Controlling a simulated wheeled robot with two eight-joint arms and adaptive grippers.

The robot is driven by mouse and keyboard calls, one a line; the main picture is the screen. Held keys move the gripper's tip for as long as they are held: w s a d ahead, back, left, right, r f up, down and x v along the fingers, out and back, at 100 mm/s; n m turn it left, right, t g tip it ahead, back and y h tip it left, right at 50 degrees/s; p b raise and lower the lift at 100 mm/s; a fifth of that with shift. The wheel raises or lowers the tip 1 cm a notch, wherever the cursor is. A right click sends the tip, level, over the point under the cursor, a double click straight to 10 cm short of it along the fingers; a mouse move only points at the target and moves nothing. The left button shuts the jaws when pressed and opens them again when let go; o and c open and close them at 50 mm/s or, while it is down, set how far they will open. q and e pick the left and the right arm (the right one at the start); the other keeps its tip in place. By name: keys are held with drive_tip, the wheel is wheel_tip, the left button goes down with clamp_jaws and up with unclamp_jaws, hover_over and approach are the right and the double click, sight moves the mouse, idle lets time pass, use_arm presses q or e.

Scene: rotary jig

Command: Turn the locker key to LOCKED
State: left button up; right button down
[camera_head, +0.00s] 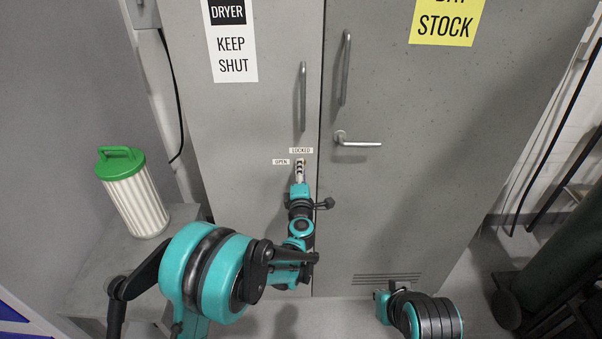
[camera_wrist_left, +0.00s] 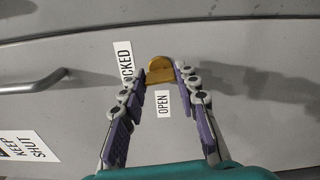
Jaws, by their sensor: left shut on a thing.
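The locker key (camera_wrist_left: 160,68) is brass-coloured and sits at the lock on the left grey door. In the left wrist view its rounded head lies between my left fingertips. My left gripper (camera_head: 300,168) is shut on it; it also shows in the left wrist view (camera_wrist_left: 161,76). The LOCKED label (camera_head: 301,150) is above the lock and the OPEN label (camera_head: 281,162) is to its left in the head view. The key's exact angle is hard to tell, as my fingers hide most of it in the head view. My right gripper does not show; only part of that arm is at bottom right.
The left door has a vertical handle (camera_head: 303,97) above the lock. The right door has a lever handle (camera_head: 358,142) close to the right. A green-topped filter canister (camera_head: 135,192) stands on a grey stand at the left. A dark cylinder on a cart (camera_head: 560,262) is at far right.

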use_arm(q)
drive_tip(key=shift+m, duration=0.7)
drive_tip(key=o, duration=1.2)
drive_tip(key=shift+c, duration=0.2)
drive_tip(key=s, duration=1.2)
